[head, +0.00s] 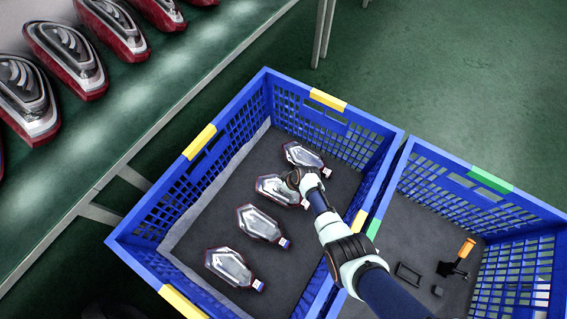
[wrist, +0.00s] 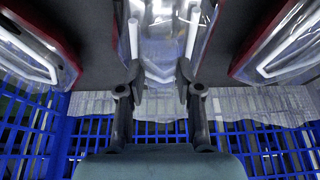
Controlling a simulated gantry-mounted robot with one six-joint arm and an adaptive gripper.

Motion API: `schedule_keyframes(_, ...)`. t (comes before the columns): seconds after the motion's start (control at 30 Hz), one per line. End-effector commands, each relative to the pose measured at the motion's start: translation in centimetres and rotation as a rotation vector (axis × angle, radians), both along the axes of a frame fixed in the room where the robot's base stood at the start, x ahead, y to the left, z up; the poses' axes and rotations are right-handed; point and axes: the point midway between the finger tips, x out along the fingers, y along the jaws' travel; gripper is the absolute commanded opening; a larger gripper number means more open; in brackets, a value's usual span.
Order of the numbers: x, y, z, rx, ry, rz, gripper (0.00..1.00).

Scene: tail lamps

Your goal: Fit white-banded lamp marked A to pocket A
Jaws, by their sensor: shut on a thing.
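My gripper (head: 296,178) reaches into the left blue crate and is shut on a clear-and-red tail lamp (head: 272,189). In the wrist view my gripper (wrist: 160,80) has a finger on each side of the narrow end of this lamp (wrist: 165,35). Two white strips run along the lamp there. In the head view the arm hides part of its right end. It appears to rest on or just above the crate's dark floor; I cannot tell which. I cannot read a letter A, and no pocket marked A can be made out.
Other lamps lie in the left crate (head: 186,170), one above (head: 303,156) and two below (head: 258,224) (head: 228,266). The right crate (head: 430,160) holds small dark parts and an orange-topped piece (head: 466,248). More lamps (head: 65,55) line the bench at left.

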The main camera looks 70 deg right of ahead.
Motion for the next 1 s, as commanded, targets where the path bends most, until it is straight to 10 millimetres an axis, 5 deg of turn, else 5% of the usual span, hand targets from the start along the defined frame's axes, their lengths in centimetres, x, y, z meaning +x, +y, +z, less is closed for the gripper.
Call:
schedule_keyframes(0.17,0.0,0.0,-0.2,0.000,0.000,0.000,0.00)
schedule_keyframes(0.2,0.0,0.0,-0.2,0.000,0.000,0.000,0.41)
schedule_keyframes(0.3,0.0,0.0,-0.1,0.000,0.000,0.000,0.58)
schedule_keyframes(0.63,0.0,0.0,-0.5,0.000,0.000,0.000,0.60)
schedule_keyframes(1.0,-1.9,0.9,6.2,0.001,0.001,-0.001,0.60)
